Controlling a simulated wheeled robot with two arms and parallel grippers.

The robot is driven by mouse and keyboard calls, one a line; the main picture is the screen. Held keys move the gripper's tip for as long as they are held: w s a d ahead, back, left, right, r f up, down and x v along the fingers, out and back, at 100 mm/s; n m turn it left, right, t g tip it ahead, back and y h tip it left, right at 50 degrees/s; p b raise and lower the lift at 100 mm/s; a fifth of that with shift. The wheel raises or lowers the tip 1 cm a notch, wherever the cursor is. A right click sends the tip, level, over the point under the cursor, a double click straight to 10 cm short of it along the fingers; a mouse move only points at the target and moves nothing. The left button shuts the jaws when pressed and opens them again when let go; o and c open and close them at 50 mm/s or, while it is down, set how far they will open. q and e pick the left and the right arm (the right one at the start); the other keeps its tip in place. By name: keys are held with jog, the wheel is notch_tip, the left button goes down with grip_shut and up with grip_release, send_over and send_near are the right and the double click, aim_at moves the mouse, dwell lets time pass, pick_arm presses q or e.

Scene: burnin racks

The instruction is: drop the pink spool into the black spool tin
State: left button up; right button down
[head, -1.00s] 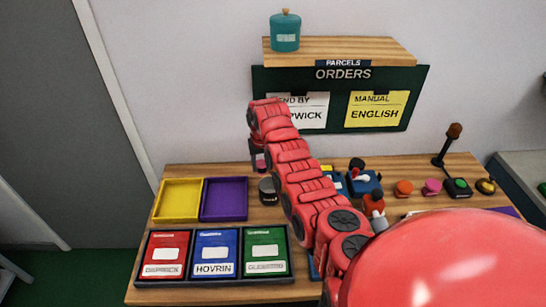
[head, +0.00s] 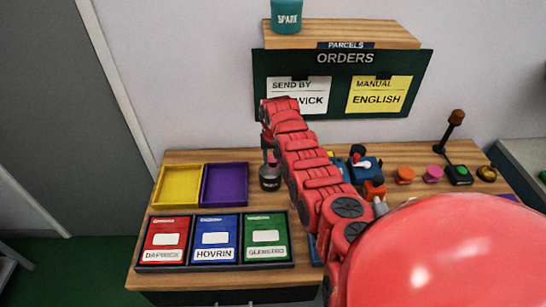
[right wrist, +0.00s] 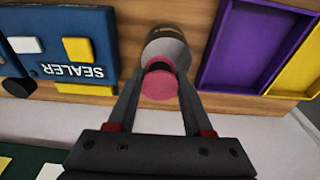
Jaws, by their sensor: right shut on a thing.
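The pink spool (right wrist: 160,85) is between the fingertips of my right gripper (right wrist: 158,78), which is shut on it. The black spool tin (head: 269,180) stands on the bench right of the purple tray. In the head view my right gripper (head: 269,150) hangs with the pink spool (head: 271,158) just above the tin. In the right wrist view the tin (right wrist: 168,45) shows directly beyond the spool, which covers part of it. I cannot tell whether the spool touches the rim. My left gripper is not in view.
A purple tray (head: 225,204) and a yellow tray (head: 178,205) lie left of the tin. A black rack (head: 213,267) holds red, blue and green packets in front. The blue sealer (right wrist: 75,58) stands on the tin's other side. My right arm hides part of the bench.

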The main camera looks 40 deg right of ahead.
aim_at(273, 160)
jog(key=shift+c, duration=1.1)
grip_release()
jog(key=shift+r, duration=0.1)
jog(key=r+b, duration=0.1)
jog(key=r, duration=0.1)
jog(key=r+b, duration=0.1)
jog(key=r, duration=0.2)
jog(key=r+b, duration=0.1)
jog(key=r, duration=0.1)
jog(key=shift+s+a+r, duration=0.25)
jog(key=shift+s, duration=0.15)
notch_tip(273, 160, up, 10)
jog(key=s+p, duration=0.1)
jog(key=shift+s+a+f, duration=0.2)
jog(key=shift+s+a, duration=0.05)
jog(key=shift+a, duration=0.15)
